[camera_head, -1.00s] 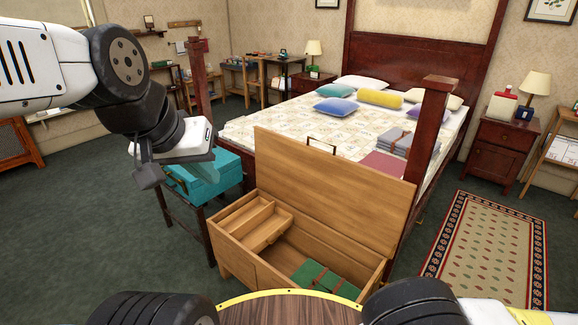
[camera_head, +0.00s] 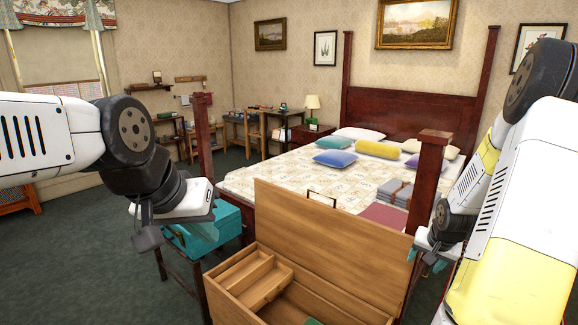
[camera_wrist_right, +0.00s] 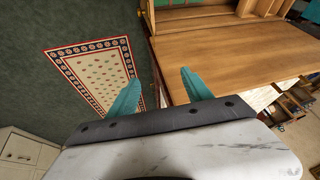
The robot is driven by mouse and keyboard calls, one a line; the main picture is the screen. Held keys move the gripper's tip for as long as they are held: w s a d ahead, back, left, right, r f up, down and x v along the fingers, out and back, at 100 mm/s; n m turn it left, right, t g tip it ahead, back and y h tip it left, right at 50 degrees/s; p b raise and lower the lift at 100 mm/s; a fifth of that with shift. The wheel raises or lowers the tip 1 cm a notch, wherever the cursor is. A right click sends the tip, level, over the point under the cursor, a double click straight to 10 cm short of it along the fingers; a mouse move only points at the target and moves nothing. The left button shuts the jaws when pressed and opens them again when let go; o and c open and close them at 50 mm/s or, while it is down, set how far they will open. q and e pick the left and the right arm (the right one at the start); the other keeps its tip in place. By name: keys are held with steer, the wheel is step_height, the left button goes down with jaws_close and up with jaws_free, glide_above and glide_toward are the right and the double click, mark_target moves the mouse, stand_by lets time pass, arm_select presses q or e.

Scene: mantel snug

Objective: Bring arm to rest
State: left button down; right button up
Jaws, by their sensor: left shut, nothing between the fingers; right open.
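My left arm comes in from the left, and its gripper (camera_head: 205,230) hangs shut and empty in front of a teal case on a dark stand. My right arm is raised at the right edge. Its gripper (camera_head: 432,258) points down beside the near bedpost, right of the wooden chest's open lid. In the right wrist view its two teal fingers (camera_wrist_right: 158,92) are spread with nothing between them.
The wooden chest (camera_head: 325,235) stands open at the bed's foot, close to both arms. The teal case (camera_head: 222,222) sits on its stand. The bed (camera_head: 285,183) fills the middle. In the right wrist view a patterned rug (camera_wrist_right: 98,72) lies on clear floor.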

steer(key=s+a+r+n, duration=0.2)
steer(key=s+a+r, duration=0.2)
steer(key=a+r, duration=0.45)
steer(key=s+a+r+n, duration=0.25)
steer(key=a+r, duration=0.35)
steer(key=r, duration=0.5)
steer(key=s+a+r+n+t+y, duration=0.1)
steer(key=s+a+r+n+y, duration=0.1)
steer(key=s+a+r, duration=0.4)
steer(key=s+a+y, duration=0.1)
steer(key=s+a, duration=0.3)
steer(key=s, duration=0.4)
steer(key=shift+a, duration=0.15)
steer(key=shift+n, duration=0.25)
